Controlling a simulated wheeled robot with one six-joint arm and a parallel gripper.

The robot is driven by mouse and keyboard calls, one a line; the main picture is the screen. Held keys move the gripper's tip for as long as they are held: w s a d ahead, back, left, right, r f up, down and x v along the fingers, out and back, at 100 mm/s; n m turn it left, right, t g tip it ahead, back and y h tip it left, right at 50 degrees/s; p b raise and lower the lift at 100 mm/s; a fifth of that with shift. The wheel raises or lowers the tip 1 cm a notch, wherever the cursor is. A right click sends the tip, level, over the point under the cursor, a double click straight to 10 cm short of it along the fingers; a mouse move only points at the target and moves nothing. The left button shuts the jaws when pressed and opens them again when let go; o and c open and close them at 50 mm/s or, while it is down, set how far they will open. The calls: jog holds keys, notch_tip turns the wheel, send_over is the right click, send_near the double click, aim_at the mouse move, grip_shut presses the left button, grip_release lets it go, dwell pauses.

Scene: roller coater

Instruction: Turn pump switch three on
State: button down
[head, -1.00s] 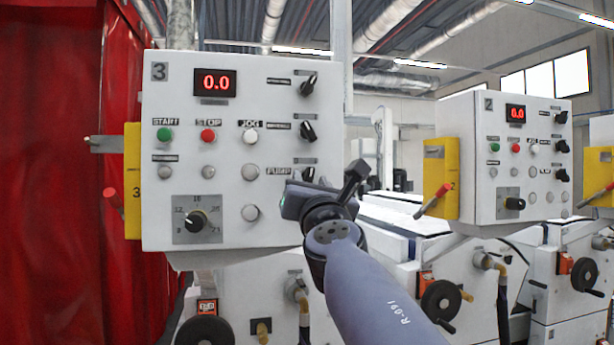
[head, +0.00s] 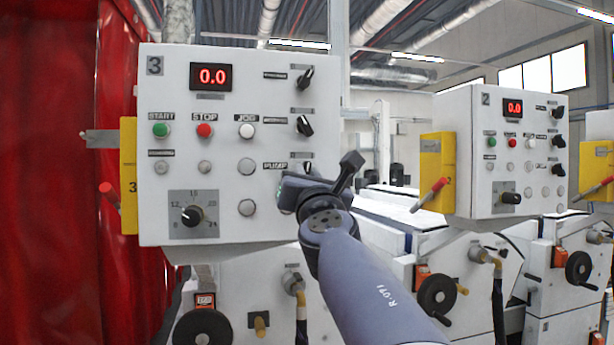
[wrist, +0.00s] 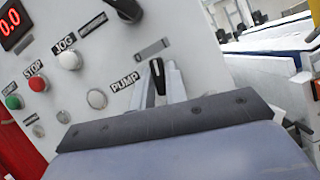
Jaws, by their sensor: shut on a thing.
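Panel three (head: 225,130) is a white box marked 3 in the head view. Its pump switch is a black knob (wrist: 157,78) with a pale line, right of the PUMP label (wrist: 125,82) in the wrist view. My gripper (wrist: 160,84) is shut on this knob, with the pale fingers on either side of it. The knob looks close to upright relative to the panel, leaning a little right. In the head view my gripper (head: 302,182) hides most of the knob.
Start, stop and jog buttons (head: 246,131) and a dial (head: 192,215) are to the left. A red curtain (head: 50,170) hangs at far left. Panel two (head: 510,150) stands at right.

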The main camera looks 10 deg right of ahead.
jog(key=shift+r, duration=0.1)
jog(key=shift+a+m+g+h+p, duration=0.1)
jog(key=shift+m+g+h+p, duration=0.2)
jog(key=shift+m+h, duration=0.7)
jog(key=shift+m+g+h+p, duration=0.2)
jog(key=shift+m+h+p, duration=0.1)
jog(key=shift+m, duration=1.4)
jog(key=c, duration=1.4)
grip_release()
jog(key=shift+c, duration=0.2)
jog(key=shift+s, duration=0.1)
jog(key=b+v, duration=0.4)
jog(key=v, duration=0.6)
jog(key=shift+s, duration=0.3)
